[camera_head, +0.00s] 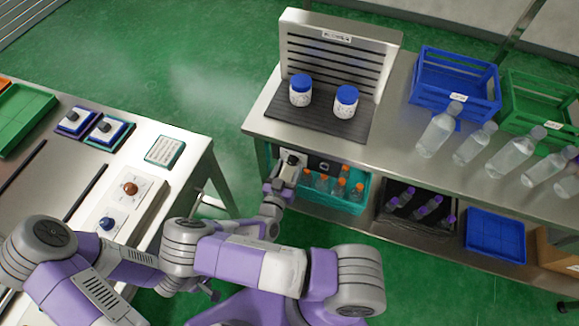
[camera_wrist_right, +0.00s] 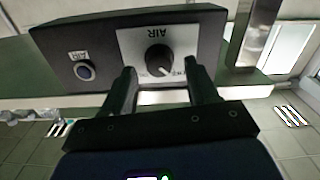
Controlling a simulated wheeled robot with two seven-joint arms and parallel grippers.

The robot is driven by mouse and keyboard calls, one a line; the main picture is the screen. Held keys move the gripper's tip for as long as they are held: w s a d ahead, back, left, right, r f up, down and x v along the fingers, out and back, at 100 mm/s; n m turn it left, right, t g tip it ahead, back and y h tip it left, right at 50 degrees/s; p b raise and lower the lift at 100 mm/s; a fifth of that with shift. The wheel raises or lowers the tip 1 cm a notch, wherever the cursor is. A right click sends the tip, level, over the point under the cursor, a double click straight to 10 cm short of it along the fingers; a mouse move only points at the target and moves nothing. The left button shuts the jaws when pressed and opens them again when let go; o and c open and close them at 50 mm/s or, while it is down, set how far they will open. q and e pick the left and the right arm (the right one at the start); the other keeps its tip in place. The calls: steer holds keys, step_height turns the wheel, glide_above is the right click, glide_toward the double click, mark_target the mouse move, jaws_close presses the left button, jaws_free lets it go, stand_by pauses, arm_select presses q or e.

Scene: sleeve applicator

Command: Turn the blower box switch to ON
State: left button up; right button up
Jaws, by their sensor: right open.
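The blower box (camera_wrist_right: 215,28) is a dark box with a silver plate marked AIR, shown upside down in the right wrist view. Its black round switch knob (camera_wrist_right: 158,58) has a white pointer mark; the small setting labels are too small to read surely. My right gripper (camera_wrist_right: 160,70) is open, its two fingertips on either side of the knob with a gap visible on each side. Contact cannot be told. In the head view, my right gripper (camera_head: 287,172) is at the box (camera_head: 323,165) under the table's front edge. My left gripper is mostly hidden behind my right arm.
The steel table (camera_head: 400,150) carries two white jars with blue lids, clear bottles and crates. A teal crate (camera_head: 345,203) of orange-capped bottles is on the shelf below. A control panel (camera_head: 125,205) is on the left table.

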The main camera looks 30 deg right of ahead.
steer(key=shift+w+d, duration=0.35)
steer(key=shift+d, duration=0.1)
steer(key=c, duration=1)
steer(key=shift+c, duration=0.2)
